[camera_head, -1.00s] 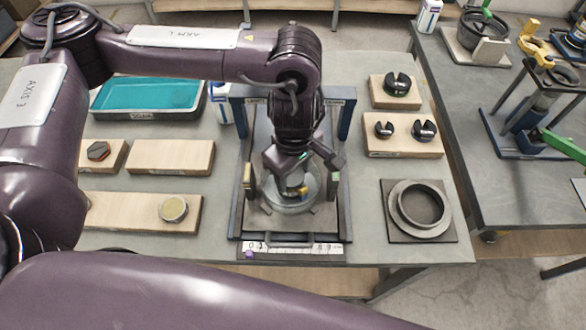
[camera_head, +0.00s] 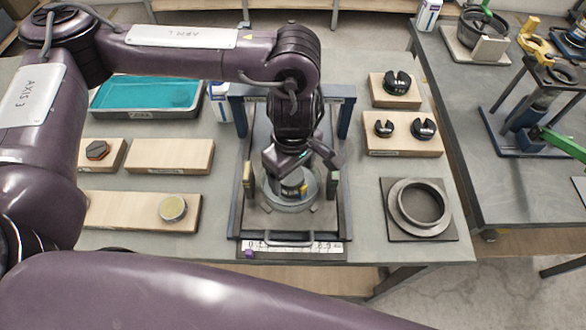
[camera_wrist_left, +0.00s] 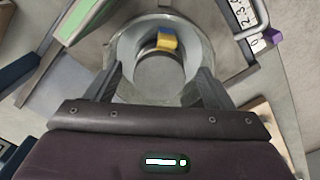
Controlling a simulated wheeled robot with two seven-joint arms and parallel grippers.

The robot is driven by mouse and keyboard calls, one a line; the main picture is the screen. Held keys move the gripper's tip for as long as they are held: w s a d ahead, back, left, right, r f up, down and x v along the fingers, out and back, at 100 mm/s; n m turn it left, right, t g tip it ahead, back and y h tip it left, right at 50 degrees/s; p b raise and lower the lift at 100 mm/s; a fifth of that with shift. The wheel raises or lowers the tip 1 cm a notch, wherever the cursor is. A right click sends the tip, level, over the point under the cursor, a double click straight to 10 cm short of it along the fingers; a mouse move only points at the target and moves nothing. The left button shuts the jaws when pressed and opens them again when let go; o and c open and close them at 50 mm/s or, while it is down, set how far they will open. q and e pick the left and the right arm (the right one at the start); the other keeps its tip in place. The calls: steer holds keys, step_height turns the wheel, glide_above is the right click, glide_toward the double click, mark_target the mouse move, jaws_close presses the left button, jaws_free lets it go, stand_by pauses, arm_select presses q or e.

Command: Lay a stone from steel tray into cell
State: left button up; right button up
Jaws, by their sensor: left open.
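My left gripper (camera_head: 303,165) is open above a round grey cell (camera_head: 290,203) in the dark frame on the bench. In the left wrist view, the fingers (camera_wrist_left: 160,90) stand apart, with the cell (camera_wrist_left: 203,50) beyond them. Inside the cell is a round grey piece (camera_wrist_left: 150,77) with a small yellow-and-blue block (camera_wrist_left: 166,40) at it. The fingers hold nothing that I can see. A grey-walled tray (camera_head: 150,115) with a teal inside stands at the back left, partly behind my arm; I see no stone in it. My right gripper is out of view.
Wooden boards at left hold a brown hexagonal piece (camera_head: 97,150) and a round disc (camera_head: 172,209). Boards at right carry dark slotted weights (camera_head: 397,83). A grey ring (camera_head: 420,207) lies at front right. The frame's blue posts (camera_head: 345,115) stand close around the gripper.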

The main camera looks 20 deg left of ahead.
arm_select(q)
steer(key=shift+r, duration=3.9)
